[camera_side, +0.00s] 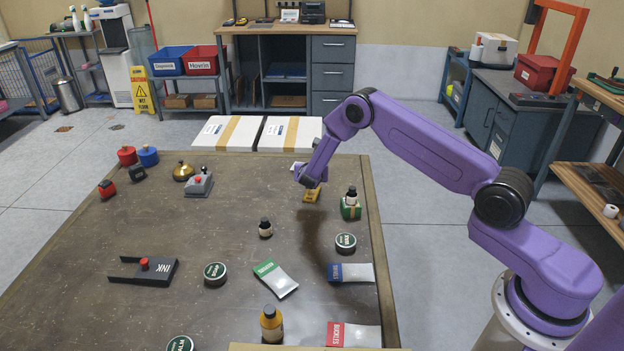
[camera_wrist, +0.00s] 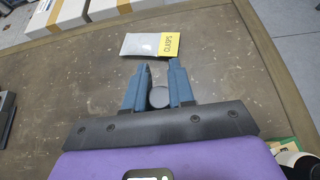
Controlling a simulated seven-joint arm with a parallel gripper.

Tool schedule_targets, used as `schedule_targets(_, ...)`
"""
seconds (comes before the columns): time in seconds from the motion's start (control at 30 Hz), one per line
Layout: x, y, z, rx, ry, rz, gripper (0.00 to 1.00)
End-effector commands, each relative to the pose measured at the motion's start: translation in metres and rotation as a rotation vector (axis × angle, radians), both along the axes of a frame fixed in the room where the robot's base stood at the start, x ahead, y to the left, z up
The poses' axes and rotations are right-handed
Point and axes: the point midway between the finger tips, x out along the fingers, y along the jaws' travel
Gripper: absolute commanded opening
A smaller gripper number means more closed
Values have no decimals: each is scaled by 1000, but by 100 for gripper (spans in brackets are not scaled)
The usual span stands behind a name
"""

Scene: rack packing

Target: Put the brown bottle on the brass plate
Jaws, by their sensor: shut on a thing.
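My gripper (camera_side: 312,184) is over the far right of the table, by the yellow end of the CLASPS packet. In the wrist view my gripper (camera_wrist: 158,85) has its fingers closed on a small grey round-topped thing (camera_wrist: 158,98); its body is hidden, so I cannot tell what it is. A small dark brown bottle (camera_side: 265,229) with a pale label stands upright at mid-table. Another dark bottle (camera_side: 352,196) stands at the green box (camera_side: 350,211). A larger amber bottle (camera_side: 271,326) stands at the near edge. I cannot make out a brass plate.
The CLASPS packet (camera_wrist: 155,45) lies ahead of the fingers. A brass bell (camera_side: 183,172) stands far left. The table's middle left is clear.

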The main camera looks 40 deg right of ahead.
Motion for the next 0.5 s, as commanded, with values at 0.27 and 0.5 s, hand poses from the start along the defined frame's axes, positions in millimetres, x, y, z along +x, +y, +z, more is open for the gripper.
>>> schedule_targets(0.27,3,0,-30,-1,1,0,0)
schedule_targets(0.5,3,-1,-34,-1,-1,0,0)
